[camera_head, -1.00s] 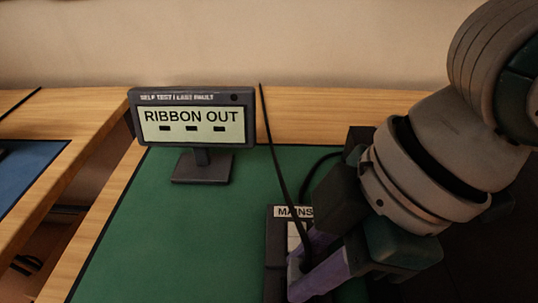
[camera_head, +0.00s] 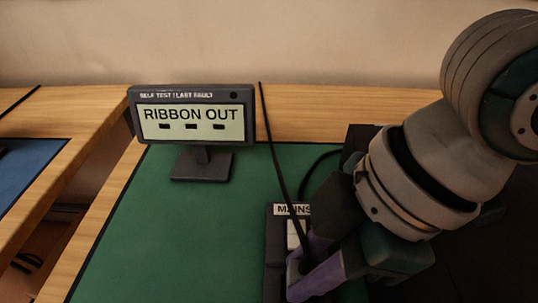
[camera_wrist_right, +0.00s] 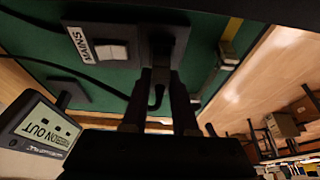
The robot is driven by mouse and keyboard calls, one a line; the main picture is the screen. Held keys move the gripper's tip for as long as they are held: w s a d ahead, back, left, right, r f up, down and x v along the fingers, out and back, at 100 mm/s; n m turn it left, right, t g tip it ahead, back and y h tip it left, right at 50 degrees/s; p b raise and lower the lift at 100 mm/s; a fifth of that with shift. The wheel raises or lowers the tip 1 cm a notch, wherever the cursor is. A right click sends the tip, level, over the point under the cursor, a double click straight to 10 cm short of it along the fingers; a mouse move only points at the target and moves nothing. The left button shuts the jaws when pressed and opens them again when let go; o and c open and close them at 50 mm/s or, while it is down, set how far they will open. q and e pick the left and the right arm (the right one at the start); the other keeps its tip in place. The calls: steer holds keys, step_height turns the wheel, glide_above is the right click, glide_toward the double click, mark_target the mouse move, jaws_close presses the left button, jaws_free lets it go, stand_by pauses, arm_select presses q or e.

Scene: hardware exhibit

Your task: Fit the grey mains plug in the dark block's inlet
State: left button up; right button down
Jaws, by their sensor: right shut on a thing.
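The dark block (camera_head: 275,243) with the MAINS label lies on the green mat in the head view, partly hidden by my right gripper. In the right wrist view the block (camera_wrist_right: 128,33) shows its label and a pale switch. My right gripper (camera_head: 307,272) has purple fingertips and is down at the block's near part. It is shut on the grey mains plug, which is mostly hidden between the fingers. The plug (camera_wrist_right: 161,46) shows dark at the fingertips in the right wrist view. The inlet is covered, so I cannot tell how far the plug is in. My left gripper is out of view.
A display reading RIBBON OUT (camera_head: 192,122) stands at the back of the green mat (camera_head: 165,235). A black cable (camera_head: 277,155) rises from the gripper area. The mat left of the block is clear. A blue mat (camera_head: 35,170) lies across a gap at left.

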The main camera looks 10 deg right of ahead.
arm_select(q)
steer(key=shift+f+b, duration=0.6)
arm_select(e)
steer(key=shift+f, duration=1.05)
steer(key=c, duration=0.6)
jaws_free()
steer(key=shift+d, duration=0.1)
steer(key=c, duration=0.4)
steer(key=shift+o, duration=0.8)
steer(key=shift+f, duration=0.1)
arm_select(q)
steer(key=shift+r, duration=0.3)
arm_select(e)
steer(key=shift+r, duration=0.2)
arm_select(q)
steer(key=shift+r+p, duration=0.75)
steer(key=shift+p, duration=0.3)
arm_select(e)
steer(key=shift+r, duration=0.6)
step_height(320, 180, up, 6)
steer(key=p, duration=0.7)
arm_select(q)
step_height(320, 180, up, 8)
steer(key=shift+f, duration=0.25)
